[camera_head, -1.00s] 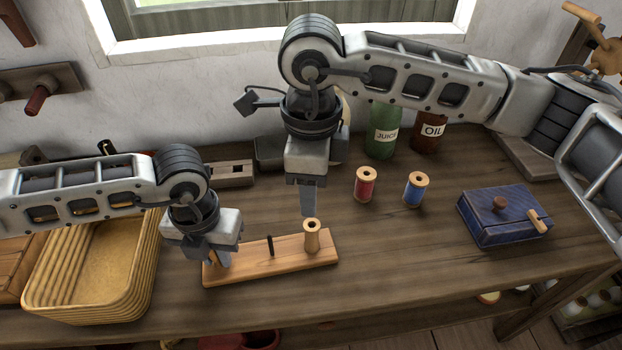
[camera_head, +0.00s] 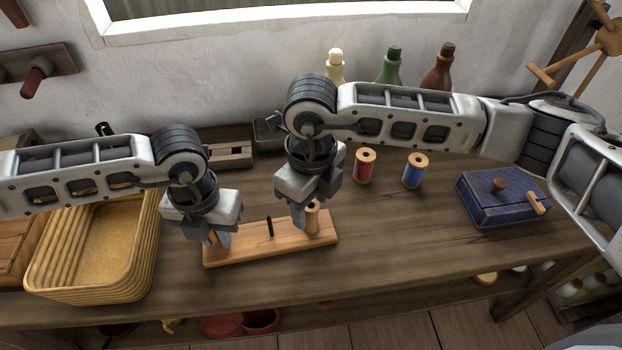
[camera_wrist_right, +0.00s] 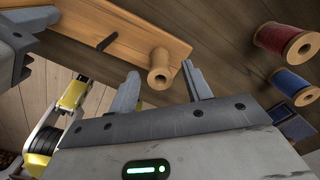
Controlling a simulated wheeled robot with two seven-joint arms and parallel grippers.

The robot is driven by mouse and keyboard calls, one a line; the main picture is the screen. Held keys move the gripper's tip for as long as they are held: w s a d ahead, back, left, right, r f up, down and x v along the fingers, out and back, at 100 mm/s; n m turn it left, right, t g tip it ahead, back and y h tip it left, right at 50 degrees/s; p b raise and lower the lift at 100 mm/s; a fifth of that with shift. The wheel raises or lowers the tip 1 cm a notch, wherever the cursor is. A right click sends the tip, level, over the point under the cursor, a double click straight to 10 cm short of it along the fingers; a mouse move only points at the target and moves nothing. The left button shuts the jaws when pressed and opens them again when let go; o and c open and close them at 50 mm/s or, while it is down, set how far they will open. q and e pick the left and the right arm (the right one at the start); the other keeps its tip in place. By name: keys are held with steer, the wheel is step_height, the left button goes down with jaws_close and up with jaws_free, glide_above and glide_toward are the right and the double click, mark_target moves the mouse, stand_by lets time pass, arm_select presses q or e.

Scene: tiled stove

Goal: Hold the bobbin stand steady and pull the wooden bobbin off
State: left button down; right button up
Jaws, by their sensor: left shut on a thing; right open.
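The bobbin stand (camera_head: 262,253) is a flat wooden board with a short dark peg (camera_head: 270,227) near its middle. It also shows in the right wrist view (camera_wrist_right: 132,30). The wooden bobbin (camera_head: 313,218) stands upright at the board's right end, partly hidden by my right gripper in the head view. My left gripper (camera_head: 218,238) is shut on the left end of the stand. My right gripper (camera_head: 307,217) is open at the bobbin. In the right wrist view its fingers (camera_wrist_right: 160,90) are spread, with the bobbin (camera_wrist_right: 160,70) between and just beyond the tips.
A red spool (camera_head: 364,167) and a blue spool (camera_head: 415,171) stand to the right, with a blue box (camera_head: 503,204) further right. A woven basket (camera_head: 95,246) stands left. Bottles (camera_head: 390,66) stand at the back. The table front right of the stand is clear.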

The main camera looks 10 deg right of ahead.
mark_target(312, 227)
steer(key=shift+f, duration=1.25)
steer(key=c, duration=1)
steer(key=shift+o, duration=0.9)
jaws_close()
steer(key=shift+r, duration=0.15)
